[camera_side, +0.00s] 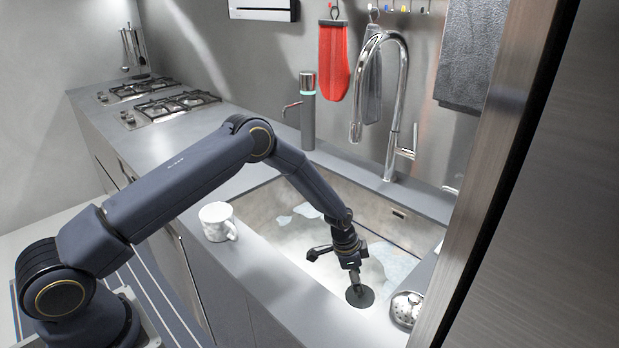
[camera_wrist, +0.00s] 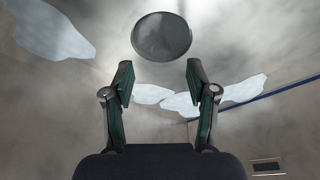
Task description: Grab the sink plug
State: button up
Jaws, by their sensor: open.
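The sink plug is a dark round disc (camera_side: 360,296), low at the right front of the sink in the side view. In the wrist view the plug (camera_wrist: 161,37) lies at the top centre, just beyond the fingertips and not between them. My gripper (camera_side: 355,278) points down right above the plug in the side view. In the wrist view my gripper (camera_wrist: 160,80) has its two fingers spread with nothing between them. I cannot tell the exact gap between fingertips and plug.
The sink (camera_side: 287,233) has pale patches on its floor. A white mug (camera_side: 214,222) stands on the counter at its left. A round metal strainer (camera_side: 406,308) is right of the plug. The tall faucet (camera_side: 398,95) rises behind the sink.

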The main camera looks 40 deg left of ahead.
jog(key=x, duration=0.6)
jog(key=shift+w, duration=0.2)
jog(key=shift+r, duration=0.1)
grip_shut()
